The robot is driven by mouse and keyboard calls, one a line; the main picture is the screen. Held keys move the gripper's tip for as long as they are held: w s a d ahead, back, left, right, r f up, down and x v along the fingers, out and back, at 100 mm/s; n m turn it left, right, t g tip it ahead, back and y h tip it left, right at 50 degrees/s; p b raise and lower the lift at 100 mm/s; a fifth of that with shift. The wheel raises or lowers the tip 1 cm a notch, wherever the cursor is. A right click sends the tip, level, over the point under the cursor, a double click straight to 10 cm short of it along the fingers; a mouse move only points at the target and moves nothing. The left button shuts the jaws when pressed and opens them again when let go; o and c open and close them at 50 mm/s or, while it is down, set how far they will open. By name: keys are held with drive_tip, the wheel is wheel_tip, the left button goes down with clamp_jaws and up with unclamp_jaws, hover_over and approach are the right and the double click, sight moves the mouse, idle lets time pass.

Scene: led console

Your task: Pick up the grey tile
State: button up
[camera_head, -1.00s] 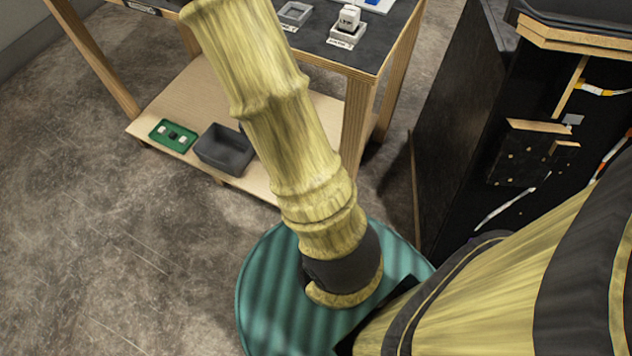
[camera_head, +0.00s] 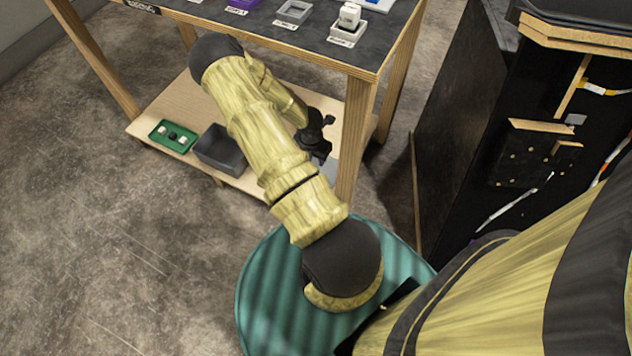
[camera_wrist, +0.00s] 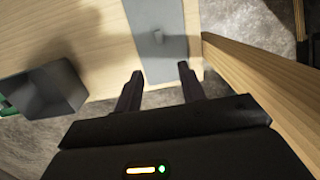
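The grey tile (camera_wrist: 152,38) lies flat on the lower wooden shelf, close to a table leg, with a small grey knob standing up from it. In the head view a bit of the grey tile (camera_head: 329,170) shows beside my gripper. My gripper (camera_wrist: 157,78) is open and empty, its two dark fingers apart. The fingertips are in front of the tile's near part in the wrist view, and the knob lies beyond them. I cannot tell the height of the fingers above the tile. In the head view my gripper (camera_head: 322,155) is under the tabletop, over the shelf's right part.
A dark grey bin (camera_head: 221,150) and a green tray (camera_head: 173,136) with small blocks stand to the left on the shelf (camera_head: 150,115). A wooden table leg (camera_wrist: 255,75) stands close on the right. The dark tabletop (camera_head: 330,45) is overhead, with several items on it.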

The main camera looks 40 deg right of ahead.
drive_tip(key=shift+f, duration=0.15)
drive_tip(key=f+b, duration=0.2)
drive_tip(key=f, duration=0.2)
drive_tip(key=d+f+b, duration=0.1)
drive_tip(key=f+b, duration=0.1)
drive_tip(key=f, duration=0.2)
drive_tip(key=f+b, duration=0.2)
drive_tip(key=f, duration=0.2)
drive_tip(key=shift+w+d, duration=0.15)
drive_tip(key=shift+w, duration=0.15)
drive_tip(key=shift+b, duration=0.3)
drive_tip(key=f+b, duration=0.4)
drive_tip(key=f, duration=0.1)
drive_tip(key=shift+w+d+f, duration=0.1)
drive_tip(key=shift+w+d, duration=0.1)
clamp_jaws()
